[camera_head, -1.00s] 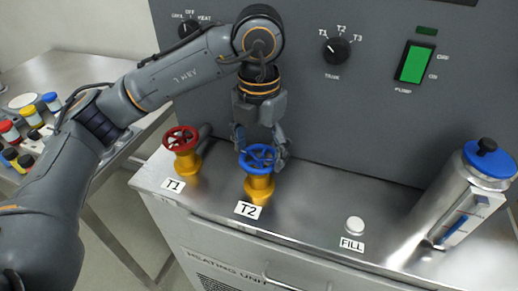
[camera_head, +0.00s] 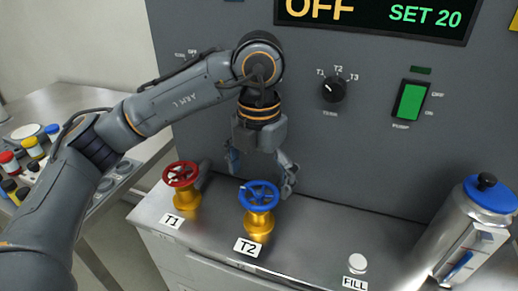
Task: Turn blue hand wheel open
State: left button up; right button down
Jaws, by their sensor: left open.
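The blue hand wheel (camera_head: 260,195) sits on a yellow valve body (camera_head: 259,222) behind the label T2 (camera_head: 248,247). My left gripper (camera_head: 260,180) hangs down just above and behind the wheel with its fingers spread open. One finger is up and left of the wheel, the other is near its right rim. I cannot tell whether the right finger touches the rim. My right gripper is not in view.
A red hand wheel (camera_head: 181,174) with label T1 stands close on the left. A white FILL cap (camera_head: 357,263) and a steel canister with a blue lid (camera_head: 489,194) are to the right. The grey control panel (camera_head: 390,150) rises behind, with a T1–T3 knob (camera_head: 333,89) and a green pump switch (camera_head: 411,102).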

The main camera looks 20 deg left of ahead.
aim_at(259, 193)
pick_arm(q)
notch_tip(259, 193, up, 10)
jog(key=shift+f, duration=0.15)
jog(key=shift+s, duration=0.1)
dwell(0.6)
